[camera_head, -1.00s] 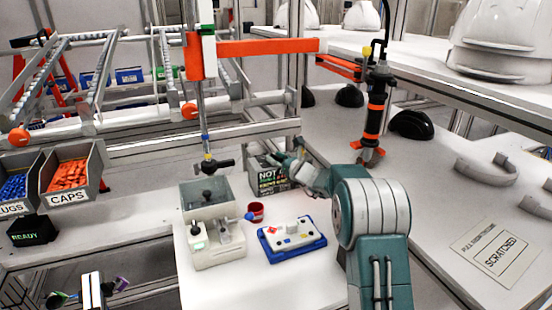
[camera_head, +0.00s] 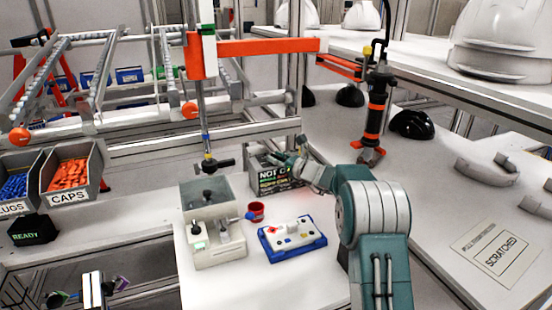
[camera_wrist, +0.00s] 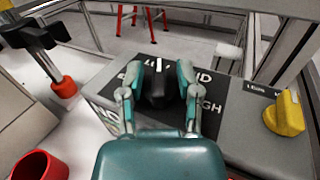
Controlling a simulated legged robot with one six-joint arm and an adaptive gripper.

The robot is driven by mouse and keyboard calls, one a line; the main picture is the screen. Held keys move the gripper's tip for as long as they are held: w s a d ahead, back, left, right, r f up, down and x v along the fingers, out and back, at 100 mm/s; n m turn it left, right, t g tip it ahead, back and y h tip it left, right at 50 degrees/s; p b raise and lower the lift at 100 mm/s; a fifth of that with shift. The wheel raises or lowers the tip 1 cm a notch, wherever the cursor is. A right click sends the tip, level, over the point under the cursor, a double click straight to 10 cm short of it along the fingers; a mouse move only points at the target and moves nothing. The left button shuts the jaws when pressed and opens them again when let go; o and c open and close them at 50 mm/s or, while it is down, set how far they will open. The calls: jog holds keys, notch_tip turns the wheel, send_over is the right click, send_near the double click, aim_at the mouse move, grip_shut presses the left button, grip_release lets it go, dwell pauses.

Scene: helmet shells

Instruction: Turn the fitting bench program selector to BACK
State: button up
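A black selector knob (camera_wrist: 160,88) with a white pointer line stands on a dark lettered panel (camera_wrist: 218,95) on top of a grey box. In the wrist view its pointer line is toward the far side. My gripper (camera_wrist: 159,76) is open, one finger on each side of the knob; contact is not clear. Much of the lettering is hidden by the fingers and knob, so I cannot read BACK. In the head view my gripper (camera_head: 287,160) is above the grey box (camera_head: 268,180), whose front carries a dark printed sign.
A yellow knob (camera_wrist: 285,113) sits right of the panel. A red cup (camera_head: 256,212), a blue-and-white control panel (camera_head: 293,237) and a grey press-like fixture (camera_head: 212,225) stand nearby. A black-and-orange hanging tool (camera_head: 374,120) is to the right.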

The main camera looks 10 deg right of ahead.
dwell(0.4)
jog(key=shift+a+m+t+h, duration=0.1)
jog(key=shift+m+t+h, duration=0.4)
jog(key=shift+m+h, duration=0.15)
jog(key=v, duration=1.1)
jog(key=s+a+r+n+g, duration=0.2)
jog(key=s+a+n+g, duration=0.2)
jog(key=s, duration=0.6)
jog(key=s+a+r+n+g, duration=0.3)
jog(key=s+a+n+g, duration=0.1)
jog(key=s+a+n, duration=0.5)
jog(key=shift+s+r+n+g, duration=0.2)
jog(key=shift+s+n+g, duration=0.2)
jog(key=shift+n, duration=0.75)
